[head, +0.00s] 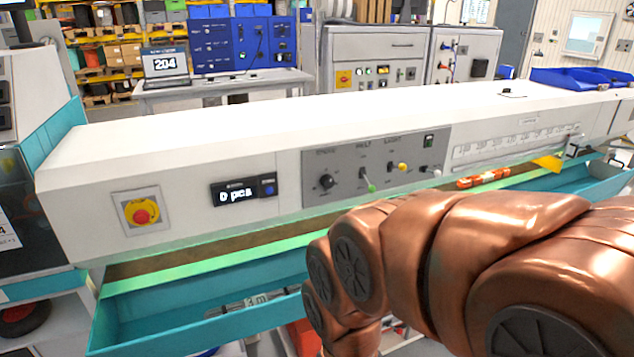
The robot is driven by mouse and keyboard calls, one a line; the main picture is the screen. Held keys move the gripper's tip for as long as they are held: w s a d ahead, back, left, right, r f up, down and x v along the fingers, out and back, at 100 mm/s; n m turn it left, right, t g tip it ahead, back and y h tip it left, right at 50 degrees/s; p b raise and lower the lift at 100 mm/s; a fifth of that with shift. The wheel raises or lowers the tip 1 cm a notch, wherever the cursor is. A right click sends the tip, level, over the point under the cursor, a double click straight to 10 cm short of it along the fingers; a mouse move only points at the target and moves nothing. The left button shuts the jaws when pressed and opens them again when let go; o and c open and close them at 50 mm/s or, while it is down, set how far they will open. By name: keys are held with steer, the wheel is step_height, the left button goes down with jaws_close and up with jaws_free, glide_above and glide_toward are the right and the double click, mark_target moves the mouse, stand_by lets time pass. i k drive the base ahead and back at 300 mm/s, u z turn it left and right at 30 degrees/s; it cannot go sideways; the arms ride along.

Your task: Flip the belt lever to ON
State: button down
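The control panel (375,165) is a grey plate on the front of the long white machine housing. The belt lever (368,182) sits under a label that seems to read BELT. My copper-coloured arm reaches across the lower right, in front of the machine and below the panel. My gripper is out of view, so its state and distance from the lever do not show.
A black knob (326,181) is left of the lever. A yellow-tipped lever (400,167) and a white-tipped one (434,172) are to its right. A red emergency button (140,214) and a counter display (240,191) are further left. Teal troughs (200,305) run below.

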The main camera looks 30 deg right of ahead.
mark_target(371, 189)
steer(key=i, duration=1.2)
steer(key=z, duration=0.8)
